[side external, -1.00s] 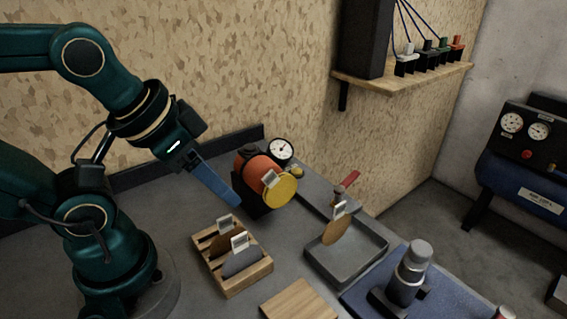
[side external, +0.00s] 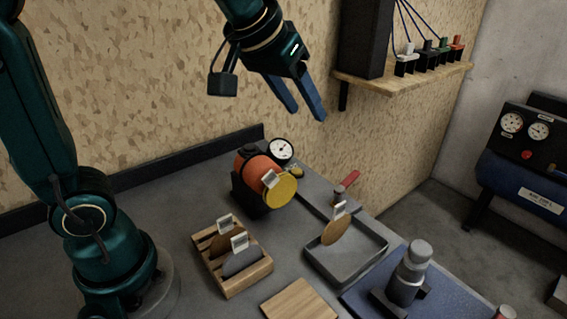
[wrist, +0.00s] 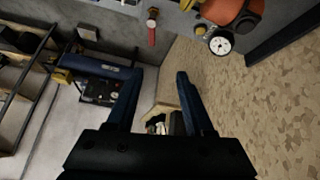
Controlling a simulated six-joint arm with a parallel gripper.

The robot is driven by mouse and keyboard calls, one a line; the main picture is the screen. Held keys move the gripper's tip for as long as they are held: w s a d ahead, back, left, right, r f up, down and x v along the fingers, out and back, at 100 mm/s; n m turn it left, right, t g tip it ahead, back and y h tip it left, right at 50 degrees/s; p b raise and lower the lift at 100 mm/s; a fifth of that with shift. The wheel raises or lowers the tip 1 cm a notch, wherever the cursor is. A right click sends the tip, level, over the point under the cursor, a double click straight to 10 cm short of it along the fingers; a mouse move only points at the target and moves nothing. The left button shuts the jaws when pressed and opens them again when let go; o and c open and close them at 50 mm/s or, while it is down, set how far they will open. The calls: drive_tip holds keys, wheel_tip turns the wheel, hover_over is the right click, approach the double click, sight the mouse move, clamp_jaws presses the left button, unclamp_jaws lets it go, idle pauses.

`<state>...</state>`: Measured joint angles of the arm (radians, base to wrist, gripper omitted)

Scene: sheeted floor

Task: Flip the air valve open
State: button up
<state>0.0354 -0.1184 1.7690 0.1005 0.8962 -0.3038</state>
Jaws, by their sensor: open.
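The air valve has a red lever (side external: 350,180) on a brass body, near the bench's back right edge. In the side view the lever slants up to the right. It also shows at the top of the wrist view, where the red lever (wrist: 151,37) points down the picture from its brass fitting. My gripper (side external: 306,115) is open and empty, raised high above the bench and up and left of the valve in the side view. In the wrist view its two blue fingers (wrist: 160,73) stand apart with nothing between them.
A round gauge (side external: 281,151) and an orange machine with a yellow disc (side external: 281,191) stand left of the valve. A grey tray (side external: 350,271) with an upright brown disc is in front. A shelf with plugs (side external: 425,73) juts out at the upper right. A slotted wooden rack (side external: 244,281) stands nearer.

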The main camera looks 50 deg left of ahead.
hover_over(350, 178)
drive_tip(key=s, duration=0.4)
wheel_tip(350, 178, down, 6)
drive_tip(key=w+f+g, duration=0.1)
drive_tip(key=f, duration=0.6)
drive_tip(key=w+f+g, duration=0.1)
drive_tip(key=f, duration=0.2)
drive_tip(key=shift+w+d+f+g, duration=0.15)
drive_tip(key=shift+w+g, duration=0.15)
drive_tip(key=shift+w, duration=0.05)
drive_tip(key=shift+w+f, duration=0.25)
drive_tip(key=shift+f, duration=0.4)
clamp_jaws()
